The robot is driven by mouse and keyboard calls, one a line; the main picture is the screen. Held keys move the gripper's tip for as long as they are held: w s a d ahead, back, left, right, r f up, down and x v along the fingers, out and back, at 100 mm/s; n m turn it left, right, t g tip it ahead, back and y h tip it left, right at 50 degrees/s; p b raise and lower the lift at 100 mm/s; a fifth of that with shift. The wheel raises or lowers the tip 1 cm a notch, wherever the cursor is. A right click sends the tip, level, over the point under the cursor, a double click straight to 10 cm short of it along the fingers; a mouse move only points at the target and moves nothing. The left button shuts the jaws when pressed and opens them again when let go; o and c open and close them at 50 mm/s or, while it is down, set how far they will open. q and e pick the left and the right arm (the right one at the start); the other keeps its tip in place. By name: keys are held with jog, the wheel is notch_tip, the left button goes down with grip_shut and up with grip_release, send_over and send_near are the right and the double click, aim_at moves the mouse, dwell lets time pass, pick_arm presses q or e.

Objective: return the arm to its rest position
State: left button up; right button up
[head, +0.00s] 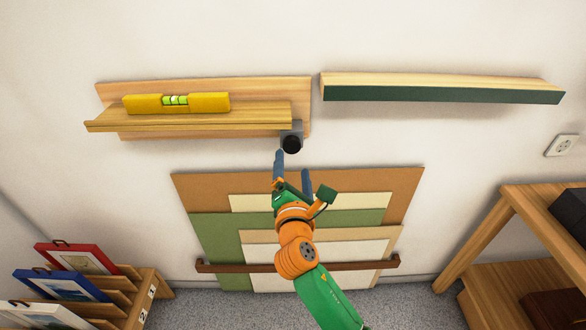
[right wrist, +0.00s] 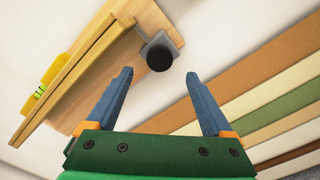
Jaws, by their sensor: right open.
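My right arm reaches up from the bottom of the head view. Its gripper (head: 291,172) is open and empty, with its two blue-grey fingers apart. The fingertips are just below a grey bracket with a round black knob (head: 291,143) at the right end of the left wall shelf (head: 200,114). In the right wrist view the open fingers (right wrist: 158,82) stand apart with the black knob (right wrist: 160,56) ahead of and between them, not gripped. My left gripper shows in neither view.
A yellow spirit level (head: 177,103) lies on the left shelf. A second shelf (head: 440,88) hangs to its right. Large boards (head: 400,190) lean on the wall behind my arm. A rack (head: 140,290) with framed prints stands lower left, a wooden table (head: 520,210) lower right.

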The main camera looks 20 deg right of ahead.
jog(key=s+a+f+m+g+y, duration=0.1)
jog(key=s+f+m+g+y, duration=0.2)
jog(key=f, duration=1.2)
jog(key=s+f+m+g+y, duration=0.1)
jog(key=s+f+m+g, duration=0.3)
jog(key=f, duration=1)
jog(key=s+d+f+m+g, duration=0.1)
jog(key=s+f+m+g, duration=0.2)
jog(key=s, duration=0.9)
jog(key=s+d+f+m+g, duration=0.2)
jog(key=s+f+m, duration=0.4)
jog(key=s+f, duration=0.4)
jog(key=s+d+f+m+g+y, duration=0.1)
jog(key=s+f+m+g, duration=0.3)
jog(key=s, duration=1)
notch_tip(320, 180, down, 3)
jog(key=shift+s+d+m, duration=0.35)
jog(key=shift+d+m, duration=0.2)
jog(key=shift+m, duration=0.15)
jog(key=shift+w, duration=0.15)
